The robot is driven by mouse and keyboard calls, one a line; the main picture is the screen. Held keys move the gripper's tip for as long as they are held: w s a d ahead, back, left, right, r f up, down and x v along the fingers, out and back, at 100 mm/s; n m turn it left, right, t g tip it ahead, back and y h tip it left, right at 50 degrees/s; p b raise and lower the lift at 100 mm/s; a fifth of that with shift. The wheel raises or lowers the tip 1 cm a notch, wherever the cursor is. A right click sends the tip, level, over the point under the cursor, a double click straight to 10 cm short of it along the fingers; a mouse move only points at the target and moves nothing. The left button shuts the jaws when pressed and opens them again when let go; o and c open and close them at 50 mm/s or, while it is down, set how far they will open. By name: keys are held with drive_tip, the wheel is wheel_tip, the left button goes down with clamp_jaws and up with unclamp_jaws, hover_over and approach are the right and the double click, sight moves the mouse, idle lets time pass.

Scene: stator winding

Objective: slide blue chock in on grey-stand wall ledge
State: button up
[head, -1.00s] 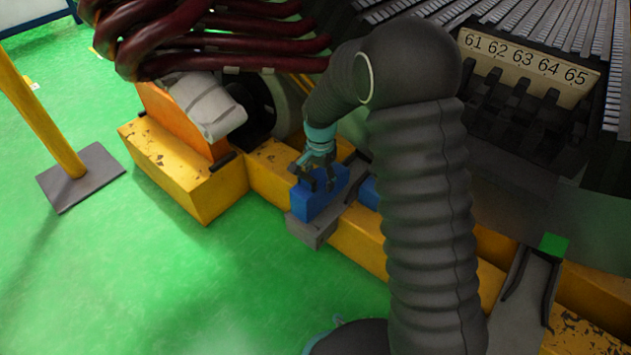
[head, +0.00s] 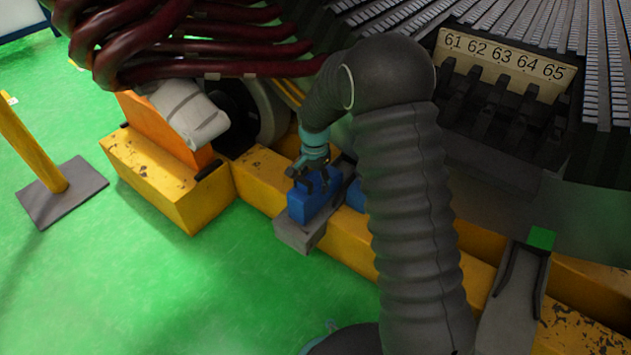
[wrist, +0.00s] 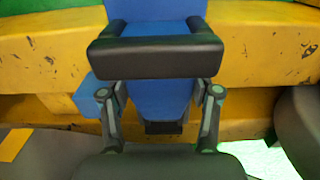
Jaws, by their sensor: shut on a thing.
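A blue chock (head: 311,207) sits on the grey ledge (head: 292,236), or very close above it, at the middle of the head view. The ledge's bare front end shows in front of the chock. My gripper (head: 318,182) is shut on the chock's upper part from above. In the wrist view my gripper (wrist: 155,58) spans the blue chock (wrist: 155,100), its dark pad lying across it. I cannot tell whether the chock touches the wall behind it.
A second blue piece (head: 355,195) is partly hidden behind my arm. The yellow beam (head: 345,240) runs behind the ledge. A green block (head: 541,238) sits on a grey support at the right. Dark red hoses (head: 180,50) hang at upper left.

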sight(334, 168)
drive_tip(key=shift+f, duration=0.35)
idle(0.4)
drive_tip(key=shift+w, duration=0.1)
drive_tip(key=shift+w+d+p, duration=0.25)
drive_tip(key=shift+w+d, duration=0.75)
drive_tip(key=shift+w, duration=0.25)
drive_tip(key=shift+w+d+p, duration=0.2)
drive_tip(key=shift+w+d, duration=0.8)
drive_tip(key=shift+w, duration=0.3)
drive_tip(key=shift+w+d+p, duration=0.25)
drive_tip(key=shift+w+d, duration=0.75)
drive_tip(key=shift+w, duration=0.25)
drive_tip(key=o, duration=1.4)
drive_tip(key=shift+c, duration=0.2)
wheel_tip(334, 168, up, 12)
